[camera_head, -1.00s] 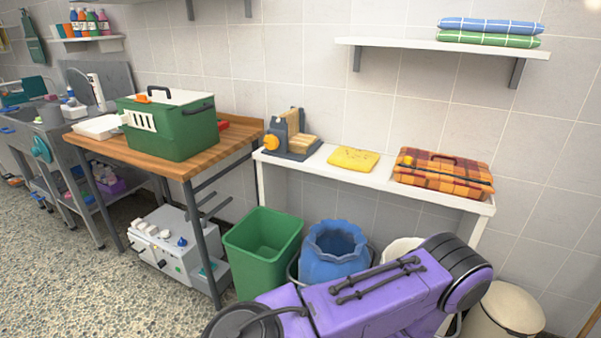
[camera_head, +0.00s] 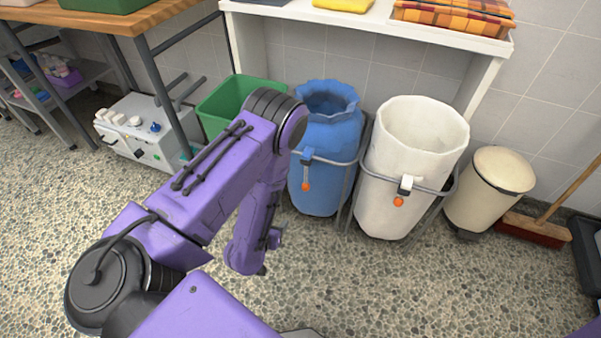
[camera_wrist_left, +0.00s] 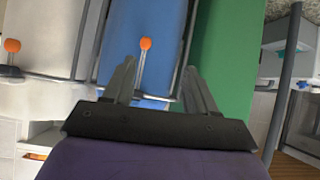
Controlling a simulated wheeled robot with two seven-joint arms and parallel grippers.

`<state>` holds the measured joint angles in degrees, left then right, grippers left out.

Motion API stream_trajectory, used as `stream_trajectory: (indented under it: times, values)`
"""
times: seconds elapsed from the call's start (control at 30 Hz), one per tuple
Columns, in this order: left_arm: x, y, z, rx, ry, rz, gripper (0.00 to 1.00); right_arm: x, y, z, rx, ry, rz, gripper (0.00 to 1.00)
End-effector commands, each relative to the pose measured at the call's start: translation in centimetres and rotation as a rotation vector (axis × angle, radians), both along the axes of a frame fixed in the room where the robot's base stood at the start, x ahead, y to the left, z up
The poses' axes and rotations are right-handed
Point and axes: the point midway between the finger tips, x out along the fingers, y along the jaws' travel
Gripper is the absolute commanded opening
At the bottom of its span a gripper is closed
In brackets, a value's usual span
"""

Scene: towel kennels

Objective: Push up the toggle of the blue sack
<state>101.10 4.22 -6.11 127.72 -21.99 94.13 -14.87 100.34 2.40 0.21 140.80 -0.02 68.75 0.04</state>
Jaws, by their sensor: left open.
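The blue sack (camera_head: 327,150) stands open-topped in a metal frame in the head view. Its toggle (camera_head: 306,176), a lever with an orange knob, hangs down from a bracket on the frame's front. In the left wrist view, which is turned upside down, the toggle (camera_wrist_left: 146,44) stands out against the blue sack (camera_wrist_left: 150,20). My left gripper (camera_wrist_left: 160,64) is open and empty, its fingers either side of the toggle's line in the picture; I see no contact. In the head view my left arm reaches down just left of the sack, its gripper mostly hidden. My right gripper is out of view.
A white sack (camera_head: 408,170) in a similar frame with its own orange-knobbed toggle (camera_head: 399,200) stands right beside the blue one. A green bin (camera_head: 222,107) is on the left. A cream pedal bin (camera_head: 488,195) and broom (camera_head: 535,229) stand right. Floor in front is clear.

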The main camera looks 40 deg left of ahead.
Motion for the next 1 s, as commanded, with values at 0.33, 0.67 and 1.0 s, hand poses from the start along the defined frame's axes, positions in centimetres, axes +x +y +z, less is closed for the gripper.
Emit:
stream_trajectory:
  times: [0.33,0.67,1.0]
  values:
    - [11.2,3.0,-10.8,0.153,-0.527,-0.198,0.57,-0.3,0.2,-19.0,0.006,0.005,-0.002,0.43]
    - [14.6,3.7,-10.3,0.179,-0.631,-0.230,0.57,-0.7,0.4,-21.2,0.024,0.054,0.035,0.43]
    - [21.7,4.3,-10.4,0.177,-0.627,-0.228,0.57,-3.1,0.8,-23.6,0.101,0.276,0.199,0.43]
